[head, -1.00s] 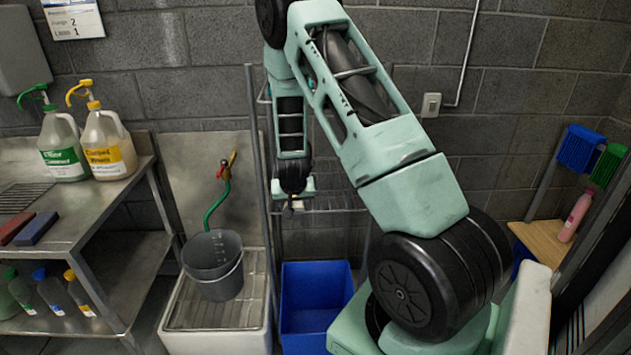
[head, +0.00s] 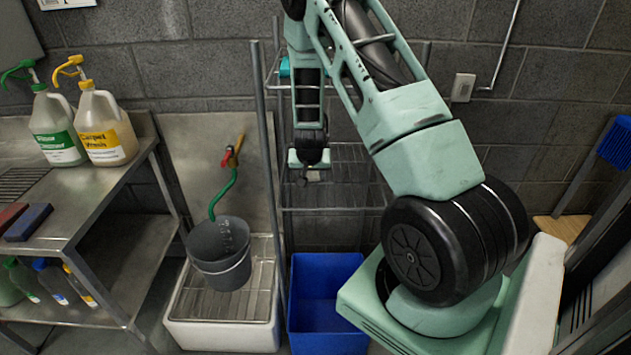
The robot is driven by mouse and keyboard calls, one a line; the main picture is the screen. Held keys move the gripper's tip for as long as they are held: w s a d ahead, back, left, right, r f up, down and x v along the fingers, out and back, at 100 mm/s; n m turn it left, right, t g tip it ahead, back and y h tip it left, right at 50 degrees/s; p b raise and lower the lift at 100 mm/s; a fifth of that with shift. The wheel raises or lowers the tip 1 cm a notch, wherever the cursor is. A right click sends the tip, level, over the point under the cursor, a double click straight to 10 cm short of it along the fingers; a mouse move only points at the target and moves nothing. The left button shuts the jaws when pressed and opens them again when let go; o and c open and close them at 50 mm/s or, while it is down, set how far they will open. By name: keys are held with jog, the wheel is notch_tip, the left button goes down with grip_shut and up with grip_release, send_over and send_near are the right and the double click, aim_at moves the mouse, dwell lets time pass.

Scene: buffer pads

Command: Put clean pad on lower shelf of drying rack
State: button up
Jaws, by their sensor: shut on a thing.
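The drying rack is a wire rack (head: 345,208) against the back wall, partly hidden behind my arm. Its lower wire shelf shows below and to the right of my gripper, with no pad visible on the part I see. My gripper (head: 312,177) hangs in front of the rack, just above the lower shelf's level in the picture. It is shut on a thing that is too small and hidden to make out. A teal item (head: 284,68), possibly a pad, shows at the rack's upper shelf beside my arm.
A blue bin (head: 326,310) stands below the rack. To the left are a grey bucket (head: 220,255) on a floor sink (head: 220,338) and a steel table (head: 95,195) with bottles. A thin upright post (head: 264,130) stands close left of my gripper.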

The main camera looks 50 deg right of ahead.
jog(key=shift+f+p, duration=0.5)
jog(key=shift+f, duration=2.4)
jog(key=shift+f, duration=0.1)
jog(key=shift+f, duration=0.15)
jog(key=o, duration=1)
